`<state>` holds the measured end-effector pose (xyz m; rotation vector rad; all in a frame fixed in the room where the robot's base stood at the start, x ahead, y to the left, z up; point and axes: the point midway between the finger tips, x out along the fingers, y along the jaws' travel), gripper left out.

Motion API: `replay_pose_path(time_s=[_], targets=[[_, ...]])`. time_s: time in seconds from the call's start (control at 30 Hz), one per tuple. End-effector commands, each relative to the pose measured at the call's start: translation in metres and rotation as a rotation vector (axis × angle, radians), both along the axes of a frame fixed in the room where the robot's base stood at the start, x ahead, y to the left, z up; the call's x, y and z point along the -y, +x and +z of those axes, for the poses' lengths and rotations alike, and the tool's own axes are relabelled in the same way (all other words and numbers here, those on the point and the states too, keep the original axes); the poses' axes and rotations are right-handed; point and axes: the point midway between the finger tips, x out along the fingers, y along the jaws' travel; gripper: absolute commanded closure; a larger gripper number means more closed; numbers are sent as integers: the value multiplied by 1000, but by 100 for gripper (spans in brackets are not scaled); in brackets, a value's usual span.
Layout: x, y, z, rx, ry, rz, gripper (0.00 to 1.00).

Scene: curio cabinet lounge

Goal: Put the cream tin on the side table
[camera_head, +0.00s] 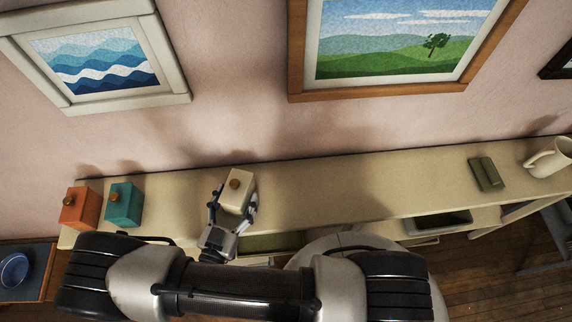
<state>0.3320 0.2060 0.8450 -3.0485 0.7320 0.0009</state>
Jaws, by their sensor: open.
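The cream tin (240,194), a small box with a round brown knob on top, stands on the long cream cabinet top (330,190). My gripper (231,203) is open, with one finger on each side of the tin. I cannot tell whether the fingers touch it. My arm reaches in from the front and covers part of the cabinet's front edge. I cannot tell for sure which piece is the side table; a low dark-topped table (38,258) is partly visible at the lower left.
An orange tin (80,209) and a teal tin (124,206) stand at the left end of the cabinet top. A green object (486,174) and a cream pitcher (551,158) are at the right. A blue bowl (15,270) sits on the low table. The middle is clear.

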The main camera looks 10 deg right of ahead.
Motion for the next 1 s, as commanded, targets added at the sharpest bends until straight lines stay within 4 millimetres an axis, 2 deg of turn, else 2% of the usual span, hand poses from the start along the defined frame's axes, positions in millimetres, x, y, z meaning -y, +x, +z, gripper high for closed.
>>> replay_pose_path(time_s=[0.17,0.5,0.7,1.0], targets=[[-1,-2,7,0,1,2,32],[-35,-66,6,0,2,7,32],[-49,-95,5,0,1,3,32],[-55,-107,5,0,0,0,32]])
